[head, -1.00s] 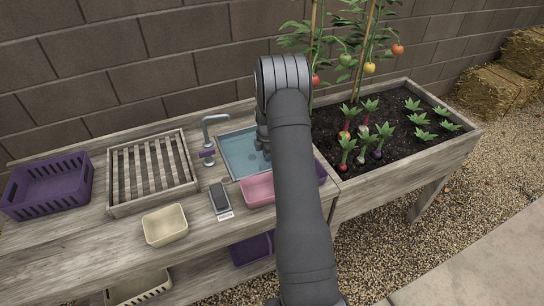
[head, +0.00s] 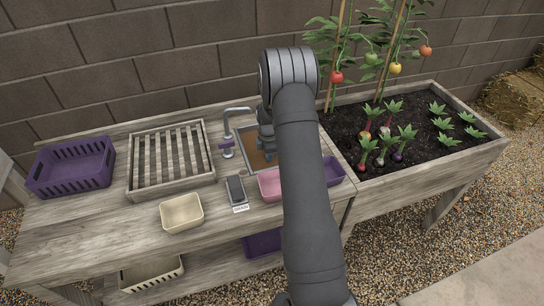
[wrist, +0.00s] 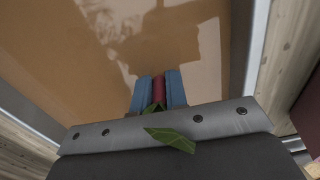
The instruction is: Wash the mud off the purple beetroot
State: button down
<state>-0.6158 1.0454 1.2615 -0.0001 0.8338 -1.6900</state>
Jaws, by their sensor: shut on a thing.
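My gripper (wrist: 158,84) has its blue fingers shut on the red stem (wrist: 158,90) of a vegetable, taken as the beetroot, with green leaves (wrist: 170,138) sticking out towards the wrist. Its root is hidden below the fingertips, so I cannot see its colour or any mud on it. In the head view my gripper (head: 266,146) points down into the sink (head: 246,150), partly hidden by my arm. The sink's water (wrist: 120,45) is cloudy brown. The tap (head: 228,140) stands at the sink's left side.
A slatted rack (head: 134,181), a purple crate (head: 70,184) and a cream tub (head: 182,220) stand left. A dark labelled block (head: 235,189), pink tub (head: 269,188) and purple tub (head: 334,173) are near the sink. The soil bed (head: 432,157) holds several vegetables, one dark purple (head: 397,157).

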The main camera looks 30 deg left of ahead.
jog(key=w+d, duration=0.7)
dwell(1.1)
jog(key=shift+s+a, duration=3.5)
jog(key=shift+w+d, duration=1.8)
notch_tip(320, 180, up, 17)
